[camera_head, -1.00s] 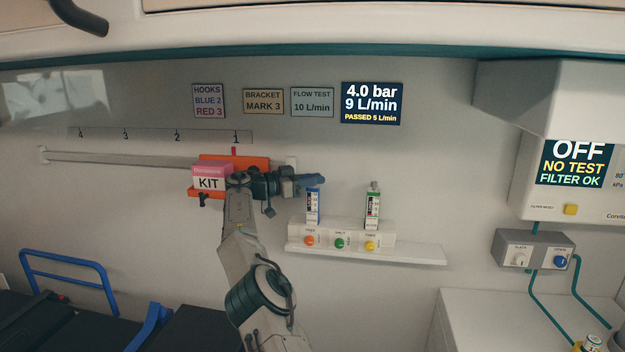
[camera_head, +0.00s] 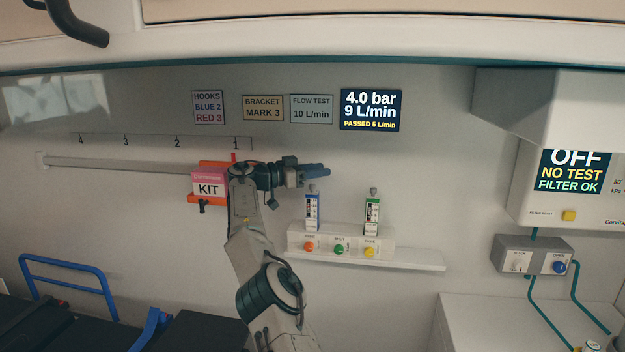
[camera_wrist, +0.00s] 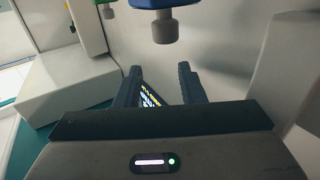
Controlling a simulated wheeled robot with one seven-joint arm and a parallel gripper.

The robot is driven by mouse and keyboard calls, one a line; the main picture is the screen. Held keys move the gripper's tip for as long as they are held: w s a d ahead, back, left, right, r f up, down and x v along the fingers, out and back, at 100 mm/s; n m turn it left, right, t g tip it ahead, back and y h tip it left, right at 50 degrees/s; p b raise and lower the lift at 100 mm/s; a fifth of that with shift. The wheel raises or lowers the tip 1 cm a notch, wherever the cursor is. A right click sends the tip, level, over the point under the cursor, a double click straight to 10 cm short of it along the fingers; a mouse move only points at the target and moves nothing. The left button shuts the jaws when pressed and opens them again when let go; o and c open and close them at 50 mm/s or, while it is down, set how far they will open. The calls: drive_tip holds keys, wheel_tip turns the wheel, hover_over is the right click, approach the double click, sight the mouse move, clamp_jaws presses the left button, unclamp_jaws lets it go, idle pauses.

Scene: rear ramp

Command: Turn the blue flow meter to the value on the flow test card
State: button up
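The blue flow meter (camera_head: 312,211) stands on the wall shelf unit, with a grey knob on top. Its blue body and knob also show at the top of the wrist view (camera_wrist: 163,27). The flow test card (camera_head: 311,109) reads 10 L/min. The dark display (camera_head: 371,110) beside it reads 4.0 bar, 9 L/min and "PASSED 5 L/min". My gripper (camera_head: 324,170) is just above the blue meter's knob and apart from it. In the wrist view its two fingers (camera_wrist: 158,84) are spread, with nothing held between them.
The green flow meter (camera_head: 372,213) stands close to the right. Orange, green and yellow buttons sit on the unit (camera_head: 383,237) below. A pink KIT box (camera_head: 208,184) on an orange bracket (camera_head: 207,200) is close left of my wrist. An overhead cabinet (camera_head: 380,35) spans the top.

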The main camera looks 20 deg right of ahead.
drive_tip(key=s+d+r+b, duration=0.5)
drive_tip(key=s+d+r, duration=0.1)
drive_tip(key=s+d, duration=0.1)
drive_tip(key=shift+s+b, duration=0.35)
drive_tip(key=shift+o, duration=0.2)
